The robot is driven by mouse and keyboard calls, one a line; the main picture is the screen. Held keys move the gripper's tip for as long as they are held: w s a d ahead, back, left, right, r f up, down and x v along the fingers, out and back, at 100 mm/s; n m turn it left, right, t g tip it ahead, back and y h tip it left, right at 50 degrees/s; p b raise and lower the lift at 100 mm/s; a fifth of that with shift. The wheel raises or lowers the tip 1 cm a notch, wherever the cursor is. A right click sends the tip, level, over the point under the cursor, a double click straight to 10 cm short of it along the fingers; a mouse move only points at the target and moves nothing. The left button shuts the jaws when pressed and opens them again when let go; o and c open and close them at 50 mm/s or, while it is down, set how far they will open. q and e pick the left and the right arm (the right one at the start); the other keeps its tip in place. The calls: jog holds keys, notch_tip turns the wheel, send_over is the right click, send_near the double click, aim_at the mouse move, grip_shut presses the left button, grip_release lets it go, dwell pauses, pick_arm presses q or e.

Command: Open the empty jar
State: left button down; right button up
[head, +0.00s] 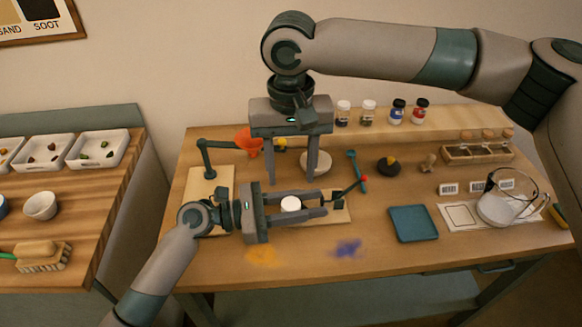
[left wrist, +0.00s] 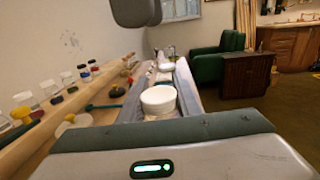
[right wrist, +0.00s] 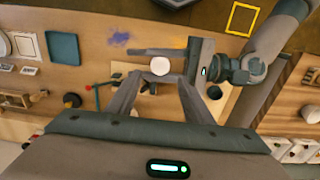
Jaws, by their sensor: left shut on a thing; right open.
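A jar with a round white lid (head: 290,204) is between the fingers of my left gripper (head: 318,204), which is shut on it. The lid also shows in the left wrist view (left wrist: 158,99) and from above in the right wrist view (right wrist: 160,65). The jar's body is mostly hidden by the fingers. My right gripper (head: 290,181) is open and empty, pointing down above and behind the jar. In the right wrist view the lid appears between its fingertips. I cannot tell the exact height gap.
Pigment jars (head: 397,112) stand on the rear shelf. An orange funnel (head: 248,141) on a stand, a pale bowl (head: 316,163) and a teal spoon (head: 356,170) lie behind the grippers. A teal tray (head: 413,223) and a glass vessel (head: 497,208) are at right. Orange and blue powder stains mark the front.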

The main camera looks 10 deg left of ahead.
aim_at(292, 203)
jog(key=shift+f, duration=4)
jog(key=shift+c, duration=0.4)
jog(key=c, duration=1)
jog(key=shift+n, duration=1.7)
